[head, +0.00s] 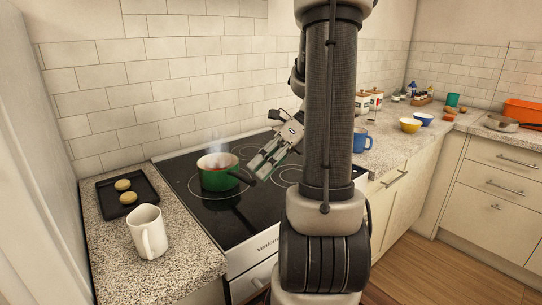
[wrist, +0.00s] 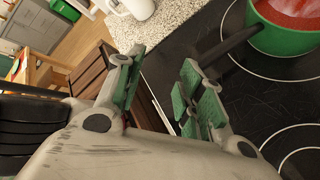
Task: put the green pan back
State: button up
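The green pan (head: 219,171) stands upright on the left part of the black glass cooktop (head: 222,213), with reddish contents and steam above it. Its dark handle points right, towards my gripper (head: 262,165). In the wrist view the pan (wrist: 285,38) is at the top right, and its handle (wrist: 232,42) ends close to the tip of the right-hand finger. My gripper (wrist: 161,60) is open, with green pads apart and nothing between them. Whether the handle end touches the finger I cannot tell.
A white mug (head: 148,232) and a black tray (head: 111,197) with two buns stand on the left counter. A blue mug (head: 361,139), yellow bowl (head: 410,125) and blue bowl (head: 424,119) are on the right counter. My arm hides part of the cooktop.

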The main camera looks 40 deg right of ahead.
jog(key=s+a+r+n+t+h, duration=0.1)
jog(key=s+r+n+h, duration=0.2)
jog(key=n, duration=1.2)
jog(key=s+a+r+n+t+h, duration=0.1)
jog(key=s+r+n+h, duration=0.3)
jog(key=n, duration=1)
jog(key=h, duration=0.3)
jog(key=shift+a+n+t, duration=0.3)
jog(key=shift+a+n, duration=0.05)
jog(key=shift+n, duration=0.05)
jog(key=shift+s+r, duration=0.1)
